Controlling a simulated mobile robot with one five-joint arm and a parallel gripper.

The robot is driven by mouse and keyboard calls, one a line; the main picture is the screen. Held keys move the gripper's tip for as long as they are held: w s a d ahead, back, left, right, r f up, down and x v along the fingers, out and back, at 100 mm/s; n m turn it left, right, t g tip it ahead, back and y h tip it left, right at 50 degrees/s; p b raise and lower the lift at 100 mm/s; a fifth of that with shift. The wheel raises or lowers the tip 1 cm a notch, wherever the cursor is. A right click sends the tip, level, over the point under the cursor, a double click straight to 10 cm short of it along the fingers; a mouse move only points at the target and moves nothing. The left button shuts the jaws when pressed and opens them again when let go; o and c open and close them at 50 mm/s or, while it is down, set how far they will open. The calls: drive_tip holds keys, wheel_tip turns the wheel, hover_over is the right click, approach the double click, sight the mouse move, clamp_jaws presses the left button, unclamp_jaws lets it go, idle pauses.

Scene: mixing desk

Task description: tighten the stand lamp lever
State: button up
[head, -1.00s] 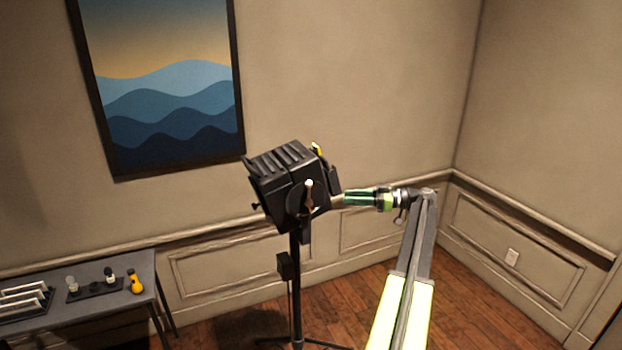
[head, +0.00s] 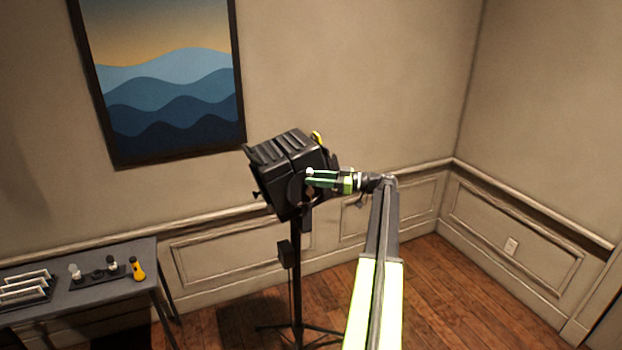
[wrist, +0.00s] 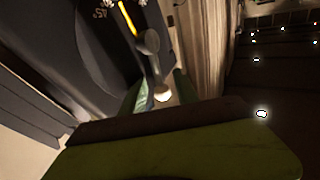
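The black stand lamp (head: 288,170) stands on a thin black pole with its head tilted. Its lever has a pale ball tip (head: 309,171) on the side of the lamp facing me; most of the lever's shaft is hidden by my gripper in the head view. My gripper (head: 313,180) is at the lever, with green fingers reaching in from the right. In the wrist view the grey lever (wrist: 152,62) runs down to its pale ball (wrist: 162,95), which lies between the two green fingers. The fingers look apart, with no clear contact on the lever.
A dark side table (head: 85,290) at left holds a rack, small bottles on a tray and a yellow item (head: 138,270). The lamp's pole (head: 297,270) rises from splayed legs on the wooden floor. A framed picture (head: 165,85) hangs behind. The floor at right is clear.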

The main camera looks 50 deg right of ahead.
drive_tip(key=shift+x, duration=0.85)
clamp_jaws()
drive_tip(key=shift+w+d+r, duration=0.1)
drive_tip(key=shift+d, duration=0.05)
idle(0.6)
